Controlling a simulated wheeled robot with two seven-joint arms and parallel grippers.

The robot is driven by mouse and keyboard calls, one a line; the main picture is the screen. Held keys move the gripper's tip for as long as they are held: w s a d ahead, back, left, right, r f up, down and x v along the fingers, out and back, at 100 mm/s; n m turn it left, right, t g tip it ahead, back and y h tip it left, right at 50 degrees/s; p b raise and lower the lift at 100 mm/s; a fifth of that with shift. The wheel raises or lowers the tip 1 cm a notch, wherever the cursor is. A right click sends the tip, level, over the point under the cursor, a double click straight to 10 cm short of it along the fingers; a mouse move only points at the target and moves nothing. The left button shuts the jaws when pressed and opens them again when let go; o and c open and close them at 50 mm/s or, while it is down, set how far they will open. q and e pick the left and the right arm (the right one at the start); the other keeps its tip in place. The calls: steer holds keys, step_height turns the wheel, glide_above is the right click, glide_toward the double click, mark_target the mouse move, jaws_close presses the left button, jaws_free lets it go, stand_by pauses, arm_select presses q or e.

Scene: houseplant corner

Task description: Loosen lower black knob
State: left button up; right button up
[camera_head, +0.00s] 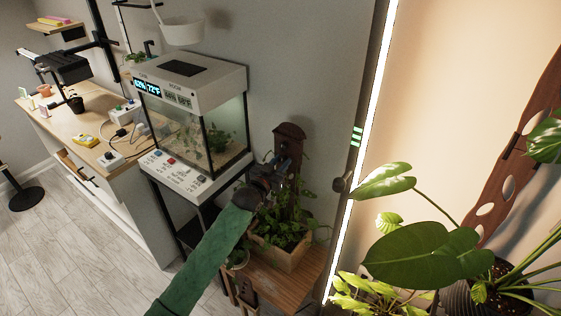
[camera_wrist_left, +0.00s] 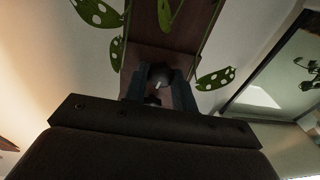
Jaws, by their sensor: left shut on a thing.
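A dark brown wooden board (camera_head: 289,140) stands upright behind a leafy plant in a wooden planter box (camera_head: 283,256).
White-spotted leaves (camera_wrist_left: 97,12) hang close around the board. A terrarium (camera_head: 200,120) on a black stand is left of my gripper. A lit strip (camera_head: 365,130) and large-leaved plant (camera_head: 420,252) are at the right. Floor (camera_head: 95,245) is clear at the lower left.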

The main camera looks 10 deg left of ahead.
arm_select(q)
steer(key=shift+n, duration=0.9)
arm_select(e)
steer(key=shift+s+d+f, duration=0.1)
steer(key=shift+s+f, duration=0.05)
steer(key=shift+f, duration=0.35)
steer(key=shift+s+d+f, duration=0.1)
steer(key=shift+s+f, duration=0.05)
steer(key=shift+f, duration=0.3)
arm_select(q)
steer(key=o, duration=1)
arm_select(e)
steer(key=shift+w+r, duration=0.1)
steer(key=shift+w, duration=0.1)
arm_select(q)
steer(key=shift+s, duration=0.1)
steer(key=shift+s+a+f, duration=0.1)
steer(key=shift+s, duration=0.15)
steer(key=shift+b+v, duration=1.1)
steer(key=shift+v, duration=2.45)
arm_select(e)
step_height(320, 180, up, 8)
steer(key=w+a, duration=0.1)
steer(key=w, duration=0.1)
steer(key=shift+a+r, duration=0.25)
steer(key=shift+a, duration=0.15)
